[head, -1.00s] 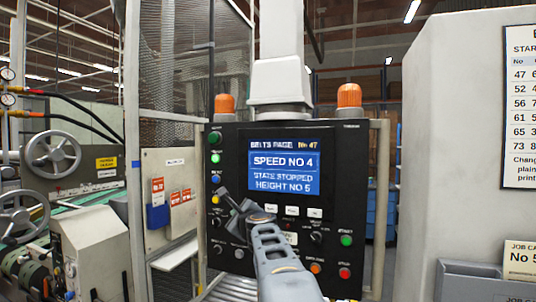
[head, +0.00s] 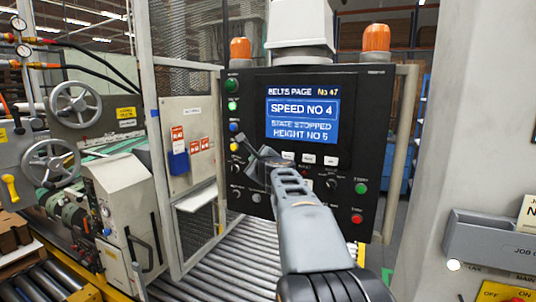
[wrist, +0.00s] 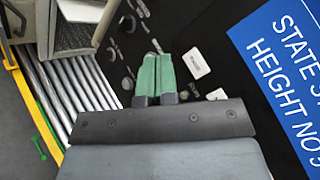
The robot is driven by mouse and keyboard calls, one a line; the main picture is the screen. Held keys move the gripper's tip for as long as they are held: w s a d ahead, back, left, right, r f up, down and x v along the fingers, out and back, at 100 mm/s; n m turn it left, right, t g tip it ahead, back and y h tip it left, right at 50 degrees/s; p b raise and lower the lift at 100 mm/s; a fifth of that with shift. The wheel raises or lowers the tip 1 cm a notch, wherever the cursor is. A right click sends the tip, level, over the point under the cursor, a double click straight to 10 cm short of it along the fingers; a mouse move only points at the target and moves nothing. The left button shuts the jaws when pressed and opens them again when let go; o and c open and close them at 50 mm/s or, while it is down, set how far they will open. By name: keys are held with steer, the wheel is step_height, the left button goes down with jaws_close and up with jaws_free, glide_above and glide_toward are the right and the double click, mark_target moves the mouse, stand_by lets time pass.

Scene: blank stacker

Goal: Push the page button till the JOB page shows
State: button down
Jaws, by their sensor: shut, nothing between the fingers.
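The black control panel (head: 350,190) stands ahead with a lit blue screen (head: 302,115). The screen reads BELTS PAGE No 47, SPEED NO 4, STATE STOPPED and a HEIGHT line. A row of white buttons (head: 309,158) sits just under the screen. My gripper (head: 262,155) is in front of the panel, near the left end of that row, and covers part of the panel. In the wrist view its green fingers (wrist: 155,58) are together and empty, beside two white buttons (wrist: 196,64). Whether the tips touch the panel, I cannot tell. The button lettering is too small to read surely.
Colored buttons run down the panel's left edge (head: 233,105); green (head: 361,188) and red (head: 357,218) ones sit lower right. A roller conveyor (head: 235,262) lies below. A mesh guard stands left, a pale cabinet (head: 480,120) with a grey tray (head: 490,238) right.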

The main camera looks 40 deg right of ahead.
steer(key=shift+w+d+p, duration=0.15)
steer(key=shift+w+d, duration=0.25)
steer(key=shift+d, duration=0.35)
steer(key=shift+w+d+p, duration=0.15)
steer(key=shift+w+d, duration=0.25)
steer(key=shift+d, duration=0.4)
steer(key=shift+w+d+p, duration=0.15)
steer(key=shift+w+d, duration=0.25)
steer(key=shift+d, duration=0.35)
steer(key=shift+w+d, duration=0.1)
steer(key=shift+d, duration=0.05)
stand_by(0.4)
steer(key=shift+w+d, duration=0.15)
steer(key=shift+d, duration=0.1)
steer(key=shift+w+d, duration=0.15)
steer(key=shift+d, duration=0.15)
stand_by(0.8)
steer(key=shift+a, duration=0.15)
steer(key=shift+s+a, duration=0.4)
steer(key=shift+a, duration=0.1)
steer(key=shift+a+b, duration=0.15)
steer(key=shift+b, duration=0.15)
